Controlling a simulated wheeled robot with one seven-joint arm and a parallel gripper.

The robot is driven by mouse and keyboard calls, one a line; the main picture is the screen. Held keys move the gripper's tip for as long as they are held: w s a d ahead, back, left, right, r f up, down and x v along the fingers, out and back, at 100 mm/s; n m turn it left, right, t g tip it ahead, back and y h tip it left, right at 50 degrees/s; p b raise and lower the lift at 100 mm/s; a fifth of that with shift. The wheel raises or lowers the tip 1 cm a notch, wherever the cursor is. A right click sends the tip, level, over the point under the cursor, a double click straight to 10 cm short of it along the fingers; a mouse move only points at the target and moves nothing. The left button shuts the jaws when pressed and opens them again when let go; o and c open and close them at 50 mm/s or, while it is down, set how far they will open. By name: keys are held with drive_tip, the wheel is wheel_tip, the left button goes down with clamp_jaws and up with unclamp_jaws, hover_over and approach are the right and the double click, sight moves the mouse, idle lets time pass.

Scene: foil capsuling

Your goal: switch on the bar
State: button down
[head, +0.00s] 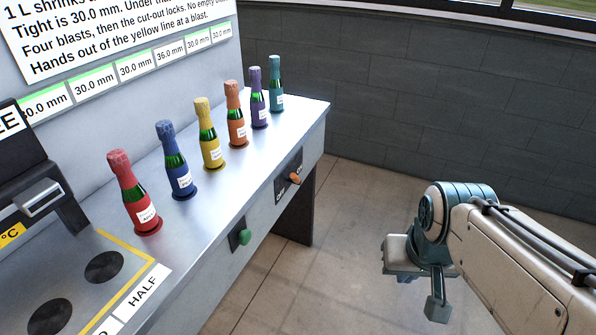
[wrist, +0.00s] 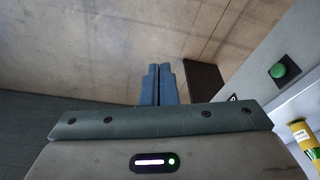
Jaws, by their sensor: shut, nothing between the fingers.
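An orange switch knob (head: 295,178) sits on a dark plate with small lettering, on the front face of the steel counter (head: 205,262). A green button (head: 244,237) sits on another dark plate nearer on the same face; it also shows at the right of the wrist view (wrist: 278,70). My gripper (head: 437,309) hangs over the floor, right of the counter and apart from both controls. In the wrist view my gripper's fingers (wrist: 159,85) are together and empty. The orange knob is not visible there.
A row of foil-topped bottles, from the red one (head: 134,195) to the teal one (head: 276,85), stands on the counter. A black machine (head: 38,195) and two dark round pads are at the left. Open floor (head: 350,240) lies between counter and arm.

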sight(295, 181)
drive_tip(key=w+a+f+t+y+b, duration=0.1)
drive_tip(key=w+a+f+t+b, duration=0.2)
drive_tip(key=w+f+b, duration=0.45)
drive_tip(key=w+a+f+m+t+y+b, duration=0.1)
drive_tip(key=w+a+f+t+b, duration=0.25)
drive_tip(key=w, duration=0.65)
drive_tip(key=w+a+f+t+y+b, duration=0.1)
drive_tip(key=w+a+f+t+b, duration=0.1)
drive_tip(key=w+a+f+b, duration=0.5)
drive_tip(key=w+a+f+m+t+y+b, duration=0.4)
drive_tip(key=w+f+m+t+b, duration=0.4)
drive_tip(key=f+t+b, duration=0.3)
drive_tip(key=shift+a+m+y, duration=0.3)
drive_tip(key=shift+a+m, duration=0.2)
drive_tip(key=shift+a, duration=0.15)
drive_tip(key=shift+w+f, duration=0.1)
drive_tip(key=b+x, duration=0.1)
drive_tip(key=x, duration=1.3)
drive_tip(key=shift+a+f, duration=0.1)
